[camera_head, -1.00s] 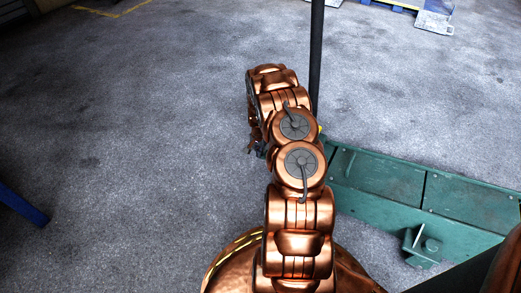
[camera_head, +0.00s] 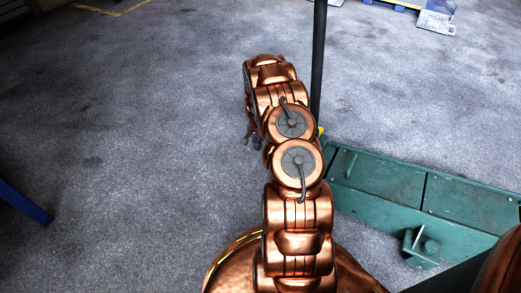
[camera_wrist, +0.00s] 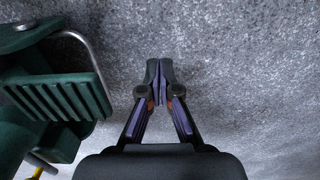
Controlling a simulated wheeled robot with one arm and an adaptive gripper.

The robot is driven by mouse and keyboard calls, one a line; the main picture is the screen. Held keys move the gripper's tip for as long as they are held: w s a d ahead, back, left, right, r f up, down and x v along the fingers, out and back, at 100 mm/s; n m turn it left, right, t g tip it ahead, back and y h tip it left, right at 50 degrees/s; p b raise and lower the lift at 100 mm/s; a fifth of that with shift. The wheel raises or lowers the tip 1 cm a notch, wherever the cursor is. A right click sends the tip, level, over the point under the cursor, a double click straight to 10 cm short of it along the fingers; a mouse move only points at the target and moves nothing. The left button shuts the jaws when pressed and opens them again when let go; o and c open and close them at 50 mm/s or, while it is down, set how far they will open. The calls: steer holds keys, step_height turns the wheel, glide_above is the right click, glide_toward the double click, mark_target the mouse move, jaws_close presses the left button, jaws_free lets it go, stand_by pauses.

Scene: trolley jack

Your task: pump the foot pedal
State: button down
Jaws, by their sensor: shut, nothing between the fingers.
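The foot pedal (camera_wrist: 58,98) is a dark green ribbed plate at the left of the wrist view, with a bent metal rod beside it. It belongs to the green trolley jack (camera_head: 385,181), at the right of the head view; my arm seems to hide the pedal there. My gripper (camera_wrist: 160,66) is shut and empty, with its fingertips together over bare floor, to the right of the pedal and apart from it. In the head view, only a small part of the gripper shows beside my arm.
The jack's dark upright handle (camera_head: 318,62) stands just behind my arm. A blue beam (camera_head: 24,203) is at the left edge. A blue pallet-like object (camera_head: 405,4) is at the top right. The grey floor left of my arm is clear.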

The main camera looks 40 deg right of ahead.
steer(key=w+a+r+p, duration=0.1)
steer(key=w+r+p, duration=0.1)
steer(key=r, duration=0.5)
steer(key=shift+w+r, duration=0.4)
steer(key=shift+w, duration=0.45)
steer(key=shift+a, duration=0.1)
steer(key=s+a+r+n+p, duration=0.2)
steer(key=s+a+r+p, duration=0.35)
steer(key=r, duration=0.95)
steer(key=s+a+r+n+g+p, duration=0.1)
steer(key=s+a+r+n+p, duration=0.15)
steer(key=a+r+p, duration=0.9)
steer(key=s+a+r+n+p, duration=0.2)
steer(key=s+a+r, duration=0.1)
steer(key=r, duration=1.6)
steer(key=s+a+r+n+p, duration=0.2)
steer(key=s+a+r+p, duration=0.2)
steer(key=s+r+p, duration=0.2)
steer(key=s+a+r+n+p, duration=0.3)
steer(key=s+a+r+p, duration=0.2)
steer(key=s+r, duration=0.6)
steer(key=s+a+r+n+p, duration=0.3)
steer(key=s+a+r+p, duration=0.2)
steer(key=s, duration=0.5)
step_height(320, 180, up, 4)
steer(key=shift+a+f+g+p, duration=0.2)
steer(key=shift+g+p, duration=0.2)
steer(key=shift+p, duration=0.75)
steer(key=shift+d, duration=0.1)
